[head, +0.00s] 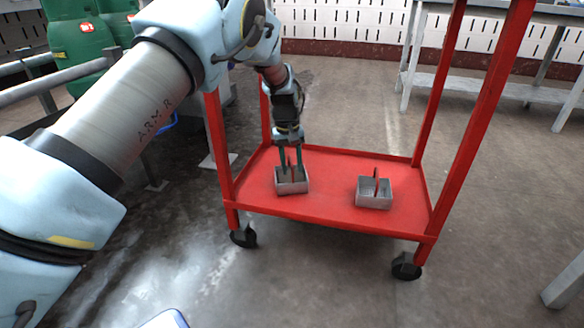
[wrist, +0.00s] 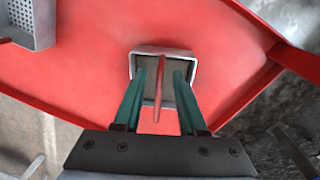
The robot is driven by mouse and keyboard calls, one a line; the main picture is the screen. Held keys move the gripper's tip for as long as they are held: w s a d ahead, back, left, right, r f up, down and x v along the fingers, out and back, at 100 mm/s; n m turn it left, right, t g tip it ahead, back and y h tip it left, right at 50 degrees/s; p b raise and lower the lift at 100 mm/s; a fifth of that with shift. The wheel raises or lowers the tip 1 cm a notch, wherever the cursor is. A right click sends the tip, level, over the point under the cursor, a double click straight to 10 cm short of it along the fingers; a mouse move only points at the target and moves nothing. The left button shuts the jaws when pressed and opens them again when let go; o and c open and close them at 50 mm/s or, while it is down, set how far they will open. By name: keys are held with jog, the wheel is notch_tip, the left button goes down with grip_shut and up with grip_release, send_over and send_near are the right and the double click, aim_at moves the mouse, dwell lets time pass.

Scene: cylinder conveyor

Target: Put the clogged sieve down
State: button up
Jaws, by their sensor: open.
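A small grey metal sieve box (head: 292,188) with an upright reddish-brown handle sits on the red lower shelf of the cart, left of centre; it also shows in the wrist view (wrist: 188,56). Its inside looks grey and filled in, so it seems to be the clogged sieve. My gripper (head: 291,170) points down at it, open, with its two green fingers on either side of the handle. In the wrist view (wrist: 161,82) gaps show between the handle and both fingers. The fingertips reach down into the box; whether they touch its floor is hidden.
A second, similar sieve (head: 374,199) stands to the right on the same shelf; its perforated wall shows in the wrist view (wrist: 42,25). The red cart (head: 330,215) has a raised rim and tall corner posts around the arm. Bare shelf lies between the boxes.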

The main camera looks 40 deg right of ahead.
aim_at(290, 183)
notch_tip(290, 183, up, 6)
jog(key=p, duration=0.2)
jog(key=shift+a+r+p, duration=0.25)
jog(key=shift+p, duration=0.05)
jog(key=shift+w, duration=0.1)
